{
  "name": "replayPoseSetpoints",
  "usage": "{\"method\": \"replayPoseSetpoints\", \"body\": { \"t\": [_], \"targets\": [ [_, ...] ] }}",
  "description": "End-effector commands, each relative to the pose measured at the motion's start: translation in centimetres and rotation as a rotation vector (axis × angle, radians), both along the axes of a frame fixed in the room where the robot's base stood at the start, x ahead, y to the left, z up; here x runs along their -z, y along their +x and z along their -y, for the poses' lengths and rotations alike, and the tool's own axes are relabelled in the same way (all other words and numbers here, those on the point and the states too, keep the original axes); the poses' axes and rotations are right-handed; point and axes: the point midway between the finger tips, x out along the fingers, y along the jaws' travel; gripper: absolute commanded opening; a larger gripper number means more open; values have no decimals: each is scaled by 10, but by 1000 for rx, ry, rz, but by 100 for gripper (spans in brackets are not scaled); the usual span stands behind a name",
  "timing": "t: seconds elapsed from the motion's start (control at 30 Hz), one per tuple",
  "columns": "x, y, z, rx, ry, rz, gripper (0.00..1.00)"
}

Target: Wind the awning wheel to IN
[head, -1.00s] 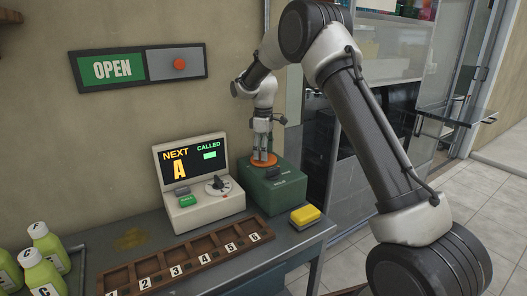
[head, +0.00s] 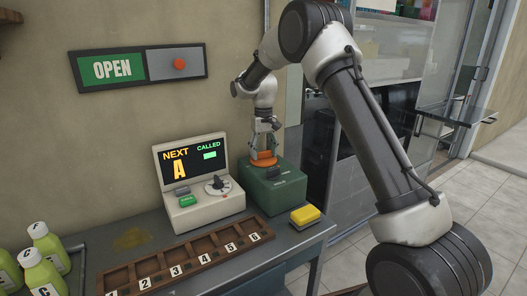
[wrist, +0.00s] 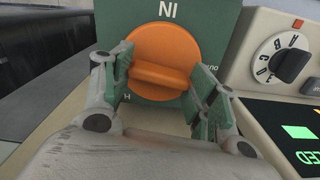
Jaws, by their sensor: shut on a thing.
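The awning wheel (head: 263,160) is an orange round knob with a raised bar across it, on top of a green box (head: 289,192) on the counter. In the wrist view the wheel (wrist: 160,50) shows close up, its bar lying crosswise. The IN mark (wrist: 167,5) stands upside down beyond the wheel's far edge. My gripper (head: 264,145) points down over the wheel. In the wrist view its two green-padded fingers (wrist: 161,85) stand on either side of the wheel, shut on it. The lower lettering is partly hidden by my gripper.
A numbered wooden tray (head: 190,252) lies in front; green bottles (head: 45,250) stand at far left.

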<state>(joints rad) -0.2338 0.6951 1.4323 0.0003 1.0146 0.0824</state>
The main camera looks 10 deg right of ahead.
Motion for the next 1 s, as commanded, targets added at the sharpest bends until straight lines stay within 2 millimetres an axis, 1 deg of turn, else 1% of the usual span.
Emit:
{"method": "replayPoseSetpoints", "body": {
  "t": [1.0],
  "targets": [
    [-1,1,0,962,0,3,35]
  ]
}}
